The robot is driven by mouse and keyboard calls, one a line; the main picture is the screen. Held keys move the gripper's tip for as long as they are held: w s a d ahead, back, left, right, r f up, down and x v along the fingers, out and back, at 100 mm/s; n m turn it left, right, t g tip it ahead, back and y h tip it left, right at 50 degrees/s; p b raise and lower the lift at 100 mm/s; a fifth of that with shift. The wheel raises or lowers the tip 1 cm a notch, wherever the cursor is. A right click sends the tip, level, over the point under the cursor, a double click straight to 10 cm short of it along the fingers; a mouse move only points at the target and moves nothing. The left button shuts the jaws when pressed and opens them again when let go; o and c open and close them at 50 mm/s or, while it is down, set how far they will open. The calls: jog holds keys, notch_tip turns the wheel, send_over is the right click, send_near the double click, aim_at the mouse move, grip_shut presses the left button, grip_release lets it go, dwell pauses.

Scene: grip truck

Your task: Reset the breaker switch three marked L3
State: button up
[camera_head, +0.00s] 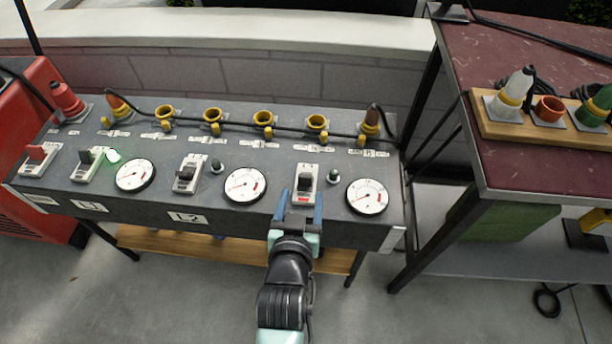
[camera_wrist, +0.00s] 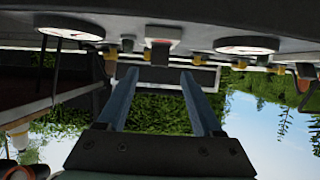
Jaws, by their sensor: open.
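The breaker switch in front of my gripper (camera_head: 301,205) is the third of the row with dark levers (camera_head: 306,183). It has a white plate, a dark lever and some red at its lower end. Its label is hidden, probably behind my gripper. The lamp (camera_head: 333,177) to its right looks unlit. My gripper is open and empty, with its blue fingers spread at the panel's front edge, just below the switch. In the wrist view the fingers (camera_wrist: 158,76) point up towards the switch (camera_wrist: 163,36), apart from it. I cannot tell whether a finger touches the panel.
Round gauges (camera_head: 245,185) (camera_head: 367,196) flank the third switch. Yellow sockets and a black cable line the back. A dark red table (camera_head: 520,150) stands right.

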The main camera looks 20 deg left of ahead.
aim_at(305, 180)
jog(key=b+x, duration=0.1)
jog(key=x, duration=0.7)
jog(key=shift+b, duration=0.4)
grip_shut()
